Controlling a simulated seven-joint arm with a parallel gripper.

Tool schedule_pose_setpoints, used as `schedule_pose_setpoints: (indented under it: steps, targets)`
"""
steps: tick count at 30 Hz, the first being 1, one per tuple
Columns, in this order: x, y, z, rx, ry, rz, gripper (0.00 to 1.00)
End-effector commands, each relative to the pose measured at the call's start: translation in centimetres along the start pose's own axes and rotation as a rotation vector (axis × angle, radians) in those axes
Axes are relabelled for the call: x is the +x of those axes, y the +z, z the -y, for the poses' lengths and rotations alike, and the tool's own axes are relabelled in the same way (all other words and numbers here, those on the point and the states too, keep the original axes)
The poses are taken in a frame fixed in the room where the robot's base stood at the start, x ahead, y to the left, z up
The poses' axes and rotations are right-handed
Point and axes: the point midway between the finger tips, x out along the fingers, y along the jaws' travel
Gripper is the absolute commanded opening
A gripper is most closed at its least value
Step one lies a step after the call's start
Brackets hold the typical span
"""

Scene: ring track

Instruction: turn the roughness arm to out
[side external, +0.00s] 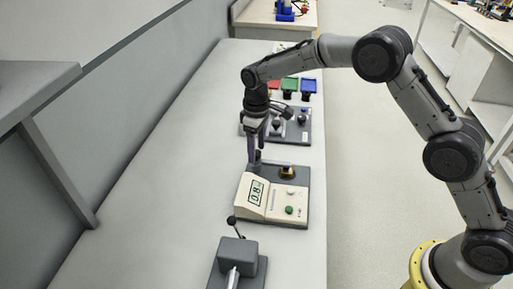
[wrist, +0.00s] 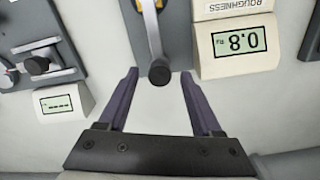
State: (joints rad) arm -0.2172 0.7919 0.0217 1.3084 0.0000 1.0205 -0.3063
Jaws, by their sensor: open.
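The roughness unit (side external: 262,210) is a pale box on a dark base, and its display reads 0.8. In the wrist view the ROUGHNESS label and display (wrist: 240,42) are upside down at the upper right. Beside it, a pale metal arm (wrist: 153,35) with a dark round knob (wrist: 158,73) at its end points towards my gripper. My gripper (side external: 253,160) is open and points down at the far left of the unit. In the wrist view the knob lies between the two fingertips, with a gap on each side. The arm's pivot is cut off or unclear.
A second unit (wrist: 65,104) with a dashed display and a dark knob is at the left of the wrist view. A lever box (side external: 238,255) stands in front in the side view. Red, green and blue bins (side external: 308,86) are at the back. The bench left of the units is clear.

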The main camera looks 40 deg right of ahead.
Motion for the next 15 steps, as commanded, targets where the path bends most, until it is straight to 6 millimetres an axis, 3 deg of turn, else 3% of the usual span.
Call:
schedule_pose_setpoints:
  steps: [10, 15]
  targets:
    - [0.35, -0.01, 0.00, 0.000, 0.000, -0.001, 0.66]
    - [0.33, -0.01, 0.00, 0.000, 0.000, -0.001, 0.36]
